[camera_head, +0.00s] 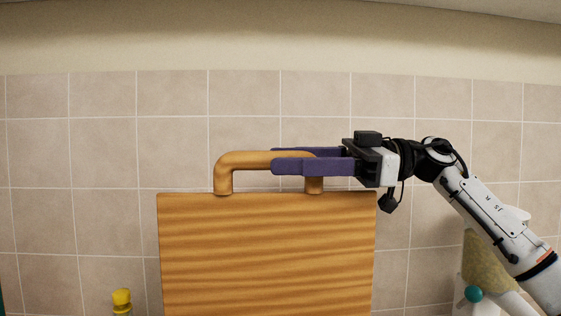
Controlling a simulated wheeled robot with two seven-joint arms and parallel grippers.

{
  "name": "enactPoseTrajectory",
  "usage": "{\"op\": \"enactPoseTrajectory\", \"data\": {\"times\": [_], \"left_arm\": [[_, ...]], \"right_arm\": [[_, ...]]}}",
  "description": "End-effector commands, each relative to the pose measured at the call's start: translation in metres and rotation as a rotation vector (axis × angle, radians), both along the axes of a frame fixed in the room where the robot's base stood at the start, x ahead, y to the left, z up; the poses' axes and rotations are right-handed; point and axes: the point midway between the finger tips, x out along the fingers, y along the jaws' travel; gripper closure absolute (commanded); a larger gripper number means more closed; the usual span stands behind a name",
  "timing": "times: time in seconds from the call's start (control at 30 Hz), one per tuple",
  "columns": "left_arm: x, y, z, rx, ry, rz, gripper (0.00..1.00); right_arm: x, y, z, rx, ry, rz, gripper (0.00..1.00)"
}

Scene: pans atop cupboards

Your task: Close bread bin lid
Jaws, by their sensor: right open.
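The bread bin lid (266,255) is a flat wooden panel with striped grain. It stands raised, facing me, in the lower middle of the head view. A rounded wooden handle (250,161) sits along its top edge. My right gripper (273,160) reaches in from the right with its two purple fingers along the right part of the handle. The fingers are apart, with the handle bar running in between them; whether they touch it I cannot tell. The bin's body is not visible below the lid. My left gripper is not in view.
A bottle with a yellow cap (122,297) stands at the lower left of the lid. A white and yellowish object with a teal knob (474,294) is at the lower right, partly behind my right arm. A tiled wall (105,150) is behind. The space above the handle is clear.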

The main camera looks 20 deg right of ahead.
Motion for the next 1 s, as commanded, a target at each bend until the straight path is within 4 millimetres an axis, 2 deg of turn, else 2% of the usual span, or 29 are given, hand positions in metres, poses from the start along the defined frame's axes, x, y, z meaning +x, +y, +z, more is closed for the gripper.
{"op": "enactPoseTrajectory", "data": {"times": [0.17, 0.47, 0.7, 1.0], "left_arm": [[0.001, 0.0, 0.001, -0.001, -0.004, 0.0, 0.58], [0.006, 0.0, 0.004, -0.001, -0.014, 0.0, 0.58], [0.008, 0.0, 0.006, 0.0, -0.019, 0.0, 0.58], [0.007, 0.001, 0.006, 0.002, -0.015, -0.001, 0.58]], "right_arm": [[0.004, 0.014, 0.0, 0.0, 0.0, 0.001, 0.58], [0.005, 0.016, 0.0, 0.0, -0.001, 0.0, 0.58], [0.005, 0.016, 0.0, 0.0, -0.001, -0.001, 0.99], [0.002, 0.022, 0.001, -0.004, -0.014, 0.009, 1.0]]}}
